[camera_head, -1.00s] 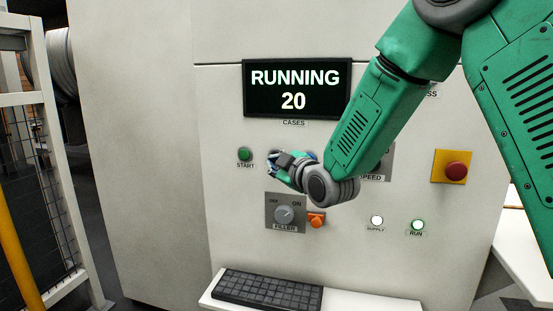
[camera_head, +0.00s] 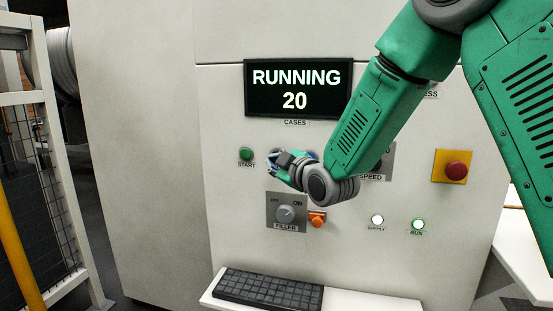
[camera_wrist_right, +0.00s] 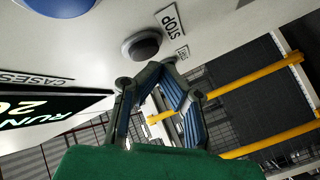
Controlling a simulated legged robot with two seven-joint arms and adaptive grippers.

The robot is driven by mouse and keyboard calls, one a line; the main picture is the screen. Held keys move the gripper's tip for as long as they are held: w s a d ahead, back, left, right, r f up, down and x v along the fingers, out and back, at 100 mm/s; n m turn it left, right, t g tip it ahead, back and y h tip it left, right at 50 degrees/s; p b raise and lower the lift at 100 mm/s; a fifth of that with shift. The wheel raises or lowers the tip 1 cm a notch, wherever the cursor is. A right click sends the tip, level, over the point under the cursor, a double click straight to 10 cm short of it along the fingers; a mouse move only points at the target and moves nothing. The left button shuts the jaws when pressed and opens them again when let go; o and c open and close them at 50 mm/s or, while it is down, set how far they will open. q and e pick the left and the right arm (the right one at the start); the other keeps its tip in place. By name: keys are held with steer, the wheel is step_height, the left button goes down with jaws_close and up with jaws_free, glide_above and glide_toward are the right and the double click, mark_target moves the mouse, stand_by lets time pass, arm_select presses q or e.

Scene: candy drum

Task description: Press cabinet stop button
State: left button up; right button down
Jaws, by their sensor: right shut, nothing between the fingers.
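The stop button (camera_wrist_right: 142,45) is a dark round knob beside a STOP label (camera_wrist_right: 170,20) in the right wrist view. In the head view it is hidden behind my right gripper (camera_head: 277,163). In the wrist view my right gripper (camera_wrist_right: 148,72) has its fingertips close to the button; I cannot tell whether they touch it. The gripper is shut and empty. The cabinet (camera_head: 230,240) display (camera_head: 297,90) reads RUNNING 20. The green RUN lamp (camera_head: 417,225) looks lit. My left gripper is out of view.
A green START button (camera_head: 246,154) sits left of the gripper. The FILLER knob (camera_head: 285,213) and an orange button (camera_head: 317,219) are below it. A red button on a yellow plate (camera_head: 457,169) is at right. A keyboard (camera_head: 268,289) lies on a shelf below.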

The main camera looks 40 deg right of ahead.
steer(key=shift+a, duration=0.25)
steer(key=shift+w+d, duration=0.25)
steer(key=shift+d, duration=0.4)
steer(key=shift+r, duration=0.1)
steer(key=shift+w+d, duration=0.15)
steer(key=shift+w, duration=0.05)
stand_by(0.6)
steer(key=shift+s+a, duration=0.5)
steer(key=shift+a, duration=0.15)
steer(key=shift+a, duration=0.1)
